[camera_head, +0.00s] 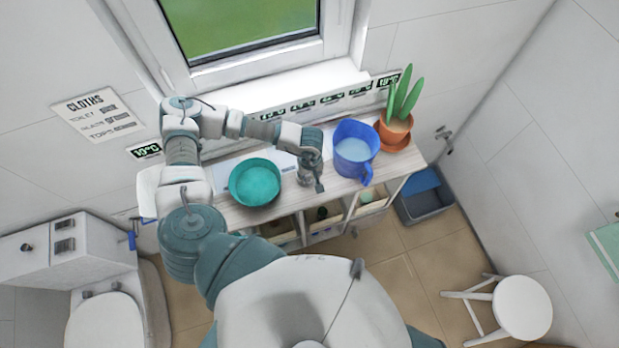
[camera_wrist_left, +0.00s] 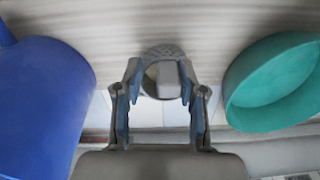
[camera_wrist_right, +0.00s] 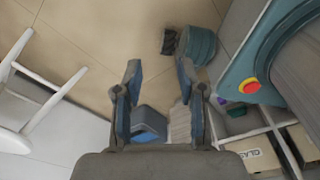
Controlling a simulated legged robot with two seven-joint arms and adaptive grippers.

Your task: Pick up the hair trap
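The hair trap (camera_wrist_left: 153,53), a grey round piece with a perforated rim and a raised middle, sits on the pale wooden top of the shelf unit in the left wrist view. My left gripper (camera_wrist_left: 158,85) is open, with its fingers apart in front of the trap and overlapping its sides in that view. I cannot tell whether they touch it. In the head view my left gripper (camera_head: 309,183) points down between the green bowl and the blue jug and largely hides the trap. My right gripper (camera_wrist_right: 158,85) is open and empty above the floor.
The green bowl (camera_head: 255,182) and blue jug (camera_head: 355,150) flank the left gripper closely. A potted plant (camera_head: 396,130) stands at the right end of the shelf unit (camera_head: 232,216). A white stool (camera_head: 522,307) and a blue-grey bin (camera_head: 425,203) stand on the floor.

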